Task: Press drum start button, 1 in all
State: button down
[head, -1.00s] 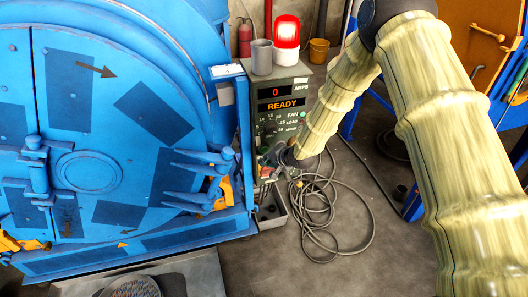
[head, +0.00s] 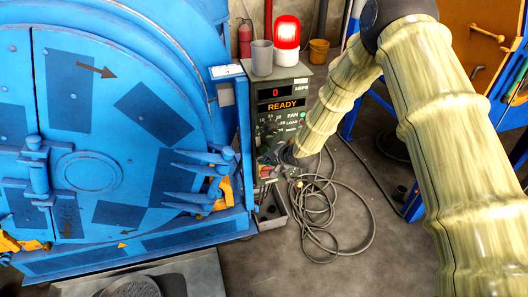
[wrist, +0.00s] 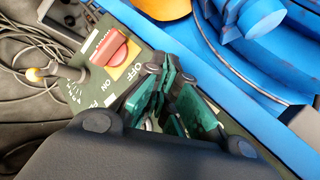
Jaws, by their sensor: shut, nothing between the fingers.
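The grey-green control panel (head: 287,94) stands beside the blue drum machine (head: 105,125). Its displays read 0 AMPS and READY (head: 282,104). A small green light (head: 302,115) shows near the FAN label. A red switch (wrist: 111,47) on an orange plate with OFF and ON labels lies just left of the fingers. I cannot make out a drum start button; contact is unclear.
Grey cable (head: 325,215) lies coiled on the floor right of the panel. An open grey box (head: 271,222) sits below it. A red beacon (head: 287,36) and grey cup (head: 262,58) stand on top. The drum machine's side wall is close to the gripper.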

jog(key=shift+w, duration=0.15)
dwell(0.6)
jog(key=shift+w+a, duration=0.15)
jog(key=shift+w, duration=0.15)
